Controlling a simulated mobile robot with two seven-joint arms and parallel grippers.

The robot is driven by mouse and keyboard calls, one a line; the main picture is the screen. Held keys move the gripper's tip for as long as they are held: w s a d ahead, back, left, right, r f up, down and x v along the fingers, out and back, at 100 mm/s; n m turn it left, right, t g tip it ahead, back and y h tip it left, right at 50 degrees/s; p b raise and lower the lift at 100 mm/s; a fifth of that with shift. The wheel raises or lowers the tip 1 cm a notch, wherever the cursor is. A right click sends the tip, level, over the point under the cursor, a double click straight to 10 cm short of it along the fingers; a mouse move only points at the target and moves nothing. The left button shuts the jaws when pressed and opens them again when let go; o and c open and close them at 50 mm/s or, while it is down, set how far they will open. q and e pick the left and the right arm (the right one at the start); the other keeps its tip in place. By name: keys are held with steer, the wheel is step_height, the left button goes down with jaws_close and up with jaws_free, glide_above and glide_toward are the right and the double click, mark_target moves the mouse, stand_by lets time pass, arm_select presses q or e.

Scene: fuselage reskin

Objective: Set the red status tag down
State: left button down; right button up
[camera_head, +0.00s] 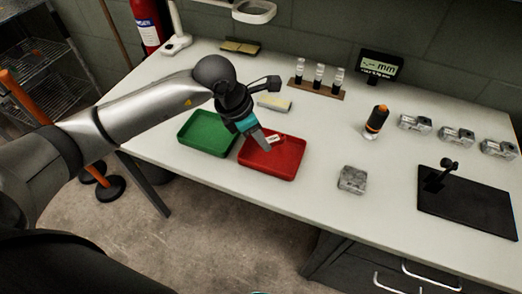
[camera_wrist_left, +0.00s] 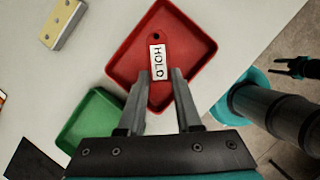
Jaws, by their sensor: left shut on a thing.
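The red status tag (camera_wrist_left: 157,61) has a white label reading HOLD and a dark hole near its far end. Its red body blends with the red tray (camera_wrist_left: 124,57) behind it. In the head view, the tag's pale label (camera_head: 277,137) shows over the red tray (camera_head: 272,172). My left gripper (camera_head: 262,146) reaches down over that tray, shut on the tag's near end; its fingers also show in the left wrist view (camera_wrist_left: 161,80). Whether the tag touches the tray floor is unclear. A small dark part at the right of the wrist view may be my right gripper (camera_wrist_left: 292,67).
A green tray (camera_head: 206,133) stands just left of the red tray. A grey metal block (camera_head: 352,180) lies to the right. Behind are a yellowish block (camera_head: 274,103) and a rack of vials (camera_head: 317,93). The bench between is clear.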

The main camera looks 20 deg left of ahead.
mark_target(266, 156)
arm_select(q)
steer(key=shift+f+b, duration=0.4)
steer(key=shift+f, duration=2)
steer(key=c, duration=0.6)
jaws_free()
steer(key=shift+r, duration=0.2)
steer(key=p+v, duration=0.2)
steer(key=v, duration=0.9)
steer(key=shift+a+r, duration=0.15)
steer(key=shift+r, duration=0.15)
steer(key=shift+s, duration=0.15)
